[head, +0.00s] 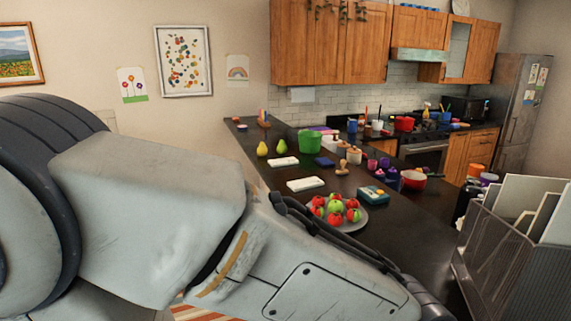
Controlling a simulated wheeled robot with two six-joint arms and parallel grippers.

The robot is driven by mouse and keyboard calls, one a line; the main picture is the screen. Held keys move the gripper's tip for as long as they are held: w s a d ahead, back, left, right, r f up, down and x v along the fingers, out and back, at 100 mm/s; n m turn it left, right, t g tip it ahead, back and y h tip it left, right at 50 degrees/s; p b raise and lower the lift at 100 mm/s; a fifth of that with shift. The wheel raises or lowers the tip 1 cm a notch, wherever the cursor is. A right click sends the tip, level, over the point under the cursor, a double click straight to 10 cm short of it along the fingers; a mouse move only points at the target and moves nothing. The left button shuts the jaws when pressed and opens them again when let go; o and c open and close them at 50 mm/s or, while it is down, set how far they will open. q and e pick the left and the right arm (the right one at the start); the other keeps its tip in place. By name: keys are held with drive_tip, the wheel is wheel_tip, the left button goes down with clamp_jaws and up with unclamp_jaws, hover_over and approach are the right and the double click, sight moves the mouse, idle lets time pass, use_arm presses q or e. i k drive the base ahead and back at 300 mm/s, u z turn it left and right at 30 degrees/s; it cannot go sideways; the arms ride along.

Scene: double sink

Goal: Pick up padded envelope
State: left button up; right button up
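I cannot make out a padded envelope for certain. Several flat, pale sheet-like items (528,205) stand upright in a grey mesh file holder (487,262) at the right edge; I cannot tell whether one of them is the envelope. My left arm crosses the foreground from the left and hides much of the lower picture. Its far end reaches the bottom edge, and its gripper fingers do not show. My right gripper is not in view.
A fridge (518,110) stands behind.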

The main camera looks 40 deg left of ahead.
sight(290, 161)
drive_tip(key=u, duration=0.45)
drive_tip(key=k, duration=0.5)
drive_tip(key=u, duration=1.2)
drive_tip(key=i, duration=0.55)
drive_tip(key=u, duration=0.7)
drive_tip(key=i, duration=3.55)
drive_tip(key=z, duration=1.15)
drive_tip(key=i, duration=0.85)
drive_tip(key=z, duration=1.45)
drive_tip(key=i, duration=0.5)
drive_tip(key=z, duration=0.25)
